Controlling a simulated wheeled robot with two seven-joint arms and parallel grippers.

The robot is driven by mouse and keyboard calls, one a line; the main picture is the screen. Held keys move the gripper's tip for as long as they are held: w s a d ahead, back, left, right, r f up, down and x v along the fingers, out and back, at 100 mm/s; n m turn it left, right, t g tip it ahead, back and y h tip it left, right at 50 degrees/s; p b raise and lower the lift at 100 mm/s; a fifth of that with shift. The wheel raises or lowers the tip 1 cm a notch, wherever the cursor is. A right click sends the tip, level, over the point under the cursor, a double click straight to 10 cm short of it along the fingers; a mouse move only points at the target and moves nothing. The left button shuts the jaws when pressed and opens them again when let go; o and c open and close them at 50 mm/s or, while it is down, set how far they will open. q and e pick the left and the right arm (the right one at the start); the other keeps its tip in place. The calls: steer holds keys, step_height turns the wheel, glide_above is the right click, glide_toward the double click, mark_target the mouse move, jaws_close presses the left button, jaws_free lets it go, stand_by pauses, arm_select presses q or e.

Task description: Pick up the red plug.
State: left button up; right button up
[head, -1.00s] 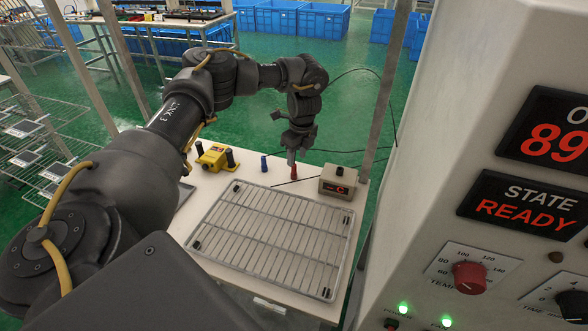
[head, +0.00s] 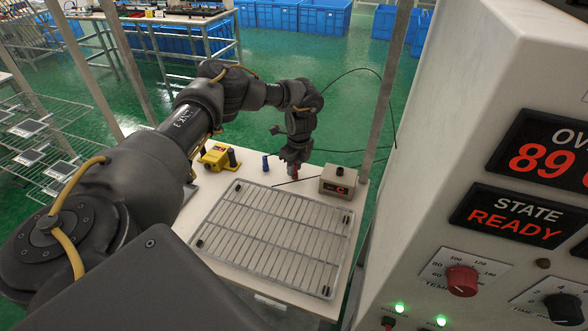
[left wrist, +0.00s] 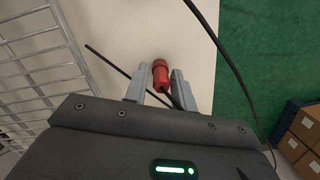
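The red plug (head: 295,170) stands on the white table near its far edge, its top hidden by my gripper in the head view. In the left wrist view the red plug (left wrist: 160,74) lies between the two grey fingertips, with a dark cable at its end. My left gripper (head: 293,165) points down over the plug. In the left wrist view its fingers (left wrist: 158,69) are apart, one on each side of the plug, with a small gap showing on the left; contact on the right is unclear. My right gripper is not in view.
A blue plug (head: 265,164) stands left of the red one. A grey box (head: 338,181) with a dark knob is close on the right. A yellow device (head: 216,157) is farther left. A wire rack (head: 275,238) covers the table's front. The oven panel (head: 480,230) fills the right.

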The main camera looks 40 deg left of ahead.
arm_select(q)
steer(key=shift+w, duration=0.1)
jaws_close()
steer(key=shift+r, duration=0.5)
steer(key=s+d+r+b, duration=0.2)
steer(key=s+d+r, duration=0.5)
steer(key=s+r, duration=0.4)
steer(key=shift+s+d+r, duration=0.35)
steer(key=shift+d+r, duration=0.05)
steer(key=shift+r, duration=0.1)
